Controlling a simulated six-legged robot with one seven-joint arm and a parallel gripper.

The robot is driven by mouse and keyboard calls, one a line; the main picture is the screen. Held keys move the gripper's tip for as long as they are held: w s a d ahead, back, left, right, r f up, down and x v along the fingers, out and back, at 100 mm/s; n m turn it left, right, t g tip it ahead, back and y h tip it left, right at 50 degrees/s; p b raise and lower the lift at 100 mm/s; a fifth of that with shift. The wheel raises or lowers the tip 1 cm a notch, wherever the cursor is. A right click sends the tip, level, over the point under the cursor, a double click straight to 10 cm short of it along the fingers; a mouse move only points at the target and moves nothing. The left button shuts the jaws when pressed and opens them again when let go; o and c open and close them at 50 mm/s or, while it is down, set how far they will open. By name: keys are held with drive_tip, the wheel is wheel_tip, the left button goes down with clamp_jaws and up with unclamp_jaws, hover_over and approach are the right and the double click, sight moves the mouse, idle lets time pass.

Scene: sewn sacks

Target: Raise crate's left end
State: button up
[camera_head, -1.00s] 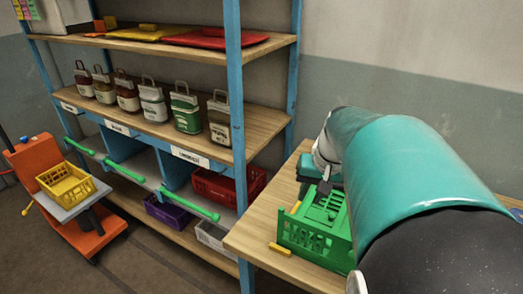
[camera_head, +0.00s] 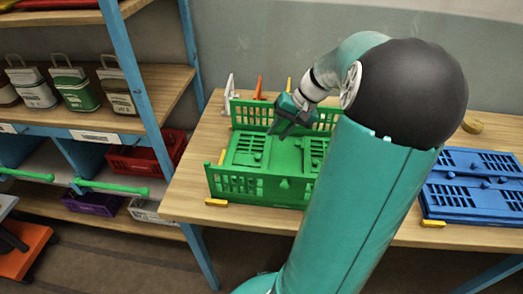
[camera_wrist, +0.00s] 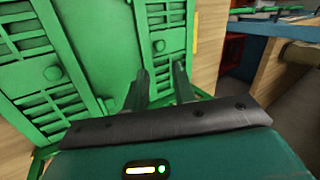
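The green crate stands on the wooden table, its near long wall (camera_head: 250,185) and far long wall (camera_head: 250,114) upright. Its left end panel (camera_head: 247,150) lies folded down flat inside, with small round knobs on it; the right end panel (camera_head: 313,150) also looks flat, partly hidden by my arm. My gripper (camera_head: 278,131) is over the crate near the far wall, pointing down. In the wrist view my gripper (camera_wrist: 160,85) has its two dark fingers apart with nothing between them; green slotted panels (camera_wrist: 85,55) fill the left. Whether the fingertips touch the crate is unclear.
A blue crate (camera_head: 475,180) lies folded flat at the right of the table. Yellow markers (camera_head: 216,202) and white and orange upright pieces (camera_head: 257,88) stand near the green crate. A blue-framed shelf (camera_head: 128,75) with bagged goods and bins is at left.

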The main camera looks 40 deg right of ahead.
sight(262, 160)
drive_tip(key=x, duration=0.9)
drive_tip(key=shift+w+a+f, duration=0.15)
drive_tip(key=shift+f, duration=0.1)
clamp_jaws()
